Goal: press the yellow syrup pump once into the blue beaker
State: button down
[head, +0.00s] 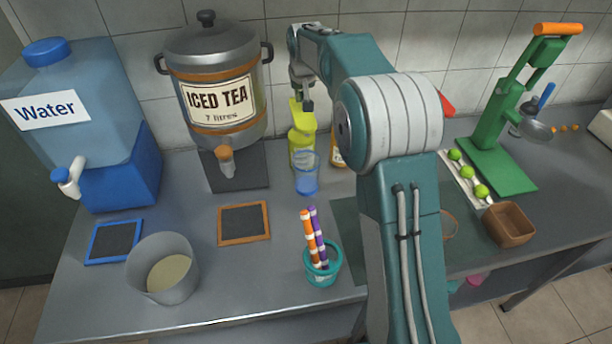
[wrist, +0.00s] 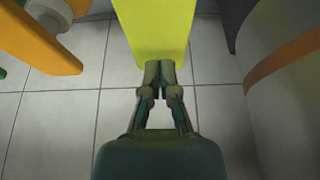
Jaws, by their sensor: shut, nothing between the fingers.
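The yellow syrup pump (head: 303,145) stands at the back of the counter beside the drink urn. The blue beaker (head: 307,178) is upright, close in front of it. My gripper (head: 307,107) is shut and empty, at the top of the yellow pump. In the wrist view my shut fingertips (wrist: 160,68) overlap the lower edge of the yellow pump head (wrist: 152,30). I cannot tell whether they touch it. The beaker does not show in the wrist view.
An iced tea urn (head: 213,85) stands left of the pump. An orange-topped bottle (head: 337,158), partly hidden by my arm, is close on the right. A teal cup (head: 323,274) with striped sticks stands in front. A green press (head: 500,125) is farther right.

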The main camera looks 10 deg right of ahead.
jog(key=shift+f, duration=2.2)
jog(key=shift+r, duration=2.6)
jog(key=shift+r, duration=3)
